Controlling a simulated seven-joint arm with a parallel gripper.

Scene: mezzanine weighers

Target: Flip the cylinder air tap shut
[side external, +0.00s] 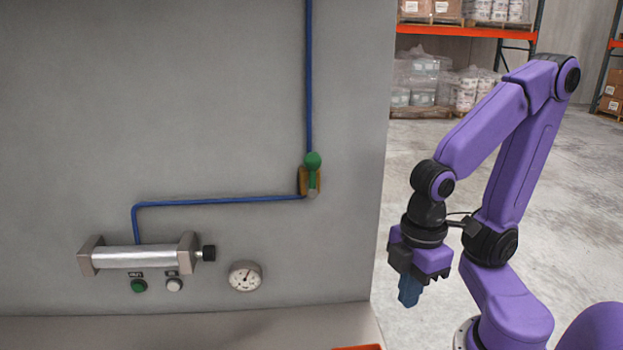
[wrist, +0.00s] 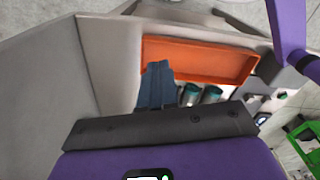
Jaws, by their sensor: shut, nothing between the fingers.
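The air tap (side external: 313,178) is on the grey wall panel in the side external view. It has a green lever with a round green knob at its top and a brass-coloured body behind. The lever stands upright, in line with the blue pipe (side external: 309,80) above. Another blue pipe (side external: 220,200) runs left from the tap to the silver air cylinder (side external: 133,257). My gripper (side external: 409,292) is right of and below the tap, well apart from it, pointing down. Its blue fingers are together and empty, also in the wrist view (wrist: 157,80). The tap is not visible in the wrist view.
A round gauge (side external: 245,275), a green button (side external: 139,286) and a white button (side external: 174,284) sit low on the panel. The wrist view shows an orange tray (wrist: 200,56), dark teal-topped cylinders (wrist: 211,94) and a green crate (wrist: 306,148). Space before the tap is clear.

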